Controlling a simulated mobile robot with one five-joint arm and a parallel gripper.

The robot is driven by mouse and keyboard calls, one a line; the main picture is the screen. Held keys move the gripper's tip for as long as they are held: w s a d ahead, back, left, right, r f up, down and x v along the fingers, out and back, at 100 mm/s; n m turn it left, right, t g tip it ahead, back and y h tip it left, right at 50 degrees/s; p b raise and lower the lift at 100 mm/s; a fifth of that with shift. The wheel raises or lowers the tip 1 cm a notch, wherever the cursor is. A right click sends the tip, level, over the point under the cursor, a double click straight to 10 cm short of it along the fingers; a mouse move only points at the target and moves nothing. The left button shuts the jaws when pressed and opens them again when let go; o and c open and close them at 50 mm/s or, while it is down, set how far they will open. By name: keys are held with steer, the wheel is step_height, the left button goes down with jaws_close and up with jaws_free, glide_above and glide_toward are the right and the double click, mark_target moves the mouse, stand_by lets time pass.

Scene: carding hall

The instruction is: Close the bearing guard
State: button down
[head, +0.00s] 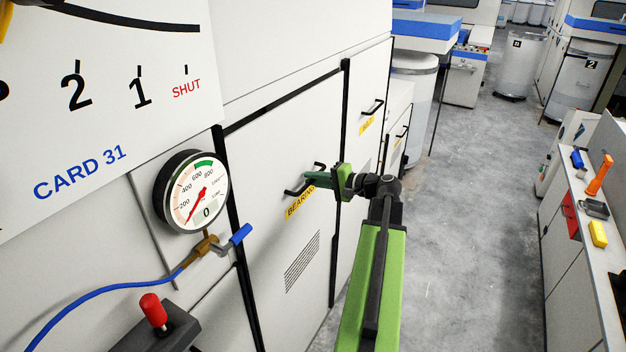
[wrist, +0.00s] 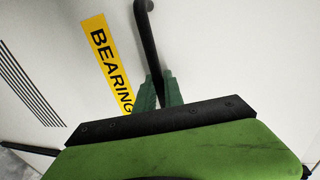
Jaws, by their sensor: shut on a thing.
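The bearing guard (head: 285,140) is a white panel on the machine front, with a yellow BEARING label (head: 296,206) and a louvred vent below. It looks about level with the panels around it; a small gap I cannot tell. Its black bar handle (head: 293,192) sits just above the label. My gripper (head: 312,183) reaches the handle from the right and is shut on it. In the wrist view the green fingertips (wrist: 159,90) close around the lower part of the handle (wrist: 146,32), beside the label (wrist: 105,62). The fingers partly hide the handle and the label.
A pressure gauge (head: 191,191) with a blue-lever valve (head: 232,240) and a red-knobbed lever (head: 153,310) stand left of the guard. Another handled panel (head: 367,130) lies to the right. Grey floor (head: 455,210) is clear; a bench (head: 600,265) with small items stands at far right.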

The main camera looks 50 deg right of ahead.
mark_target(302, 168)
step_height(302, 168, up, 4)
steer(key=shift+f+p, duration=0.1)
steer(key=shift+p, duration=0.95)
steer(key=shift+d, duration=0.1)
steer(key=c, duration=1.5)
jaws_free()
steer(key=shift+o, duration=0.2)
steer(key=shift+s, duration=0.1)
steer(key=p+v, duration=0.3)
steer(key=v, duration=1.4)
